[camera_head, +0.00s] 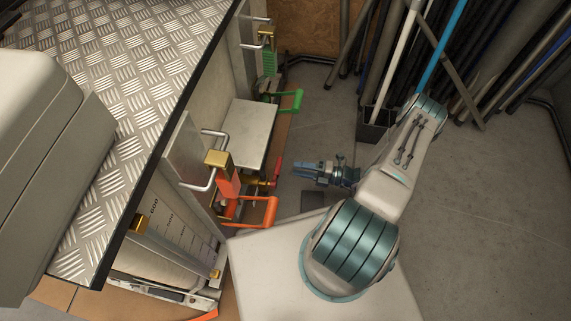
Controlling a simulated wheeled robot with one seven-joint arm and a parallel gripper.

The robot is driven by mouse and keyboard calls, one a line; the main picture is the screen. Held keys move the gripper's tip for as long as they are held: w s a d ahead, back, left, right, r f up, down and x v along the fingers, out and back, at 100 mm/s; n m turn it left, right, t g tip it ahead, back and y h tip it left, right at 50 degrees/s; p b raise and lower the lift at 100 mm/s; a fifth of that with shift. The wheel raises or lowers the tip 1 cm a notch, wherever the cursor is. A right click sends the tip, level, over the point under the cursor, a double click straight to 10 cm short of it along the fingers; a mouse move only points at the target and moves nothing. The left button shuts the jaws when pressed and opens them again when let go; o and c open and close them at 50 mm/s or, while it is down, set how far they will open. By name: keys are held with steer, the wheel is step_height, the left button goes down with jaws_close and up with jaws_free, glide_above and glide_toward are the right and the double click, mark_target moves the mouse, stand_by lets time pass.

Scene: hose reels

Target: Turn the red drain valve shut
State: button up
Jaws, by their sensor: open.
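A small red valve handle (277,171) sticks up at the end of a brass fitting, low on the right side of the metal-topped unit. My gripper (295,170) is just to the right of the red handle in the picture. Its fingers point left toward the handle and are open. A narrow gap shows between fingertips and handle; I cannot tell the depth between them. The brass valve body (262,182) is partly hidden by the plate and frame parts around it.
An orange handle (262,212) stands out below the valve, and a green handle (291,101) above it. A grey plate (250,130) juts out nearby. The tread-plate top (130,60) fills the left. Pipes (400,50) lean at the back. Floor is bare at right.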

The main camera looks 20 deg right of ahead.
steer(key=v, duration=0.5)
steer(key=shift+s+d+p, duration=0.15)
steer(key=shift+d+p, duration=0.2)
steer(key=shift+d, duration=0.05)
